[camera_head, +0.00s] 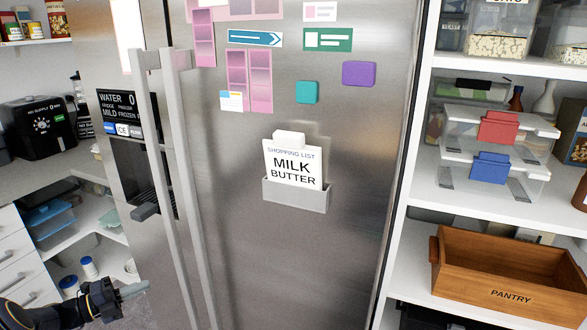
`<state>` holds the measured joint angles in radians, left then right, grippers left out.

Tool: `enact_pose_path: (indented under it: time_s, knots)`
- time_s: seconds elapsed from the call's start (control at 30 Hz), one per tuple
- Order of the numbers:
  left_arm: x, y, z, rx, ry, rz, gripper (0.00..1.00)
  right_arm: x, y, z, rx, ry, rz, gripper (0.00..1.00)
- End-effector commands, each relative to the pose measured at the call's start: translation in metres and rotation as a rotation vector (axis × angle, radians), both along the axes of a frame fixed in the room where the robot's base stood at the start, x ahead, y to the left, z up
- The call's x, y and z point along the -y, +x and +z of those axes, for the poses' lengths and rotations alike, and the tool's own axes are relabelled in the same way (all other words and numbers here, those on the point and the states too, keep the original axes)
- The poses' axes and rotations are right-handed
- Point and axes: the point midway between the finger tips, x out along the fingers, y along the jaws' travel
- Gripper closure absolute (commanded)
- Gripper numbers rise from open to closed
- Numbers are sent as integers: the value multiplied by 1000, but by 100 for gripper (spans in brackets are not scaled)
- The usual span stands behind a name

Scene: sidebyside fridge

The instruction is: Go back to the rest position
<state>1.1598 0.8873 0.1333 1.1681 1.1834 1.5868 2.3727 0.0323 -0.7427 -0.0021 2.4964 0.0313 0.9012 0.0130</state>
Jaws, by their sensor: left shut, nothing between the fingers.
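My left gripper (134,290) is at the bottom left, in front of the drawers and low shelves. Its fingers are shut with nothing between them, and it touches nothing that I can see. The steel side-by-side fridge (280,255) fills the middle, and both its doors look shut. Two long vertical handles (190,190) run down the doors, to the right of my left gripper and apart from it. My right gripper is not in view.
A shopping list card (293,166) sits in a holder (297,196) on the fridge door. Open shelves with plastic boxes and a wooden pantry crate (505,295) stand at the right. A counter with a black appliance (38,126) is at the left.

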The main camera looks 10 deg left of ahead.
Motion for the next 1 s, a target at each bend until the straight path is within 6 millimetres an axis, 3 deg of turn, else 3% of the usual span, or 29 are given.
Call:
enact_pose_path:
  time_s: [0.07, 0.17, 0.27, 0.37, 0.5, 0.6, 0.7, 0.83, 0.87, 1.0]
  knots:
    - [11, 5, 10, 18, 52, -29, 100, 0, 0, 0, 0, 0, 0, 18]
    - [47, 13, 36, 84, 223, -120, 100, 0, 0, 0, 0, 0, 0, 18]
    - [104, 14, 71, 220, 507, -281, 100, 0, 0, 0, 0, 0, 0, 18]
    - [164, -3, 103, 422, 824, -478, 100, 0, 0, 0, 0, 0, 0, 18]
    - [234, -47, 132, 778, 1231, -767, 100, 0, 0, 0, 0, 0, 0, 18]
    - [271, -87, 143, 1079, 1492, -979, 100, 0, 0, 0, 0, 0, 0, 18]
    - [298, -130, 145, 1417, 1719, -1191, 100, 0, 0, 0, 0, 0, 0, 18]
    - [319, -179, 136, 1876, 1947, -1451, 100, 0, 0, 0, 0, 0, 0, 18]
    - [321, -188, 133, -1929, -1937, 1469, 100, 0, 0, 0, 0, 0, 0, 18]
    - [329, -216, 119, -1778, -1580, 1284, 100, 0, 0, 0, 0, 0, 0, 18]
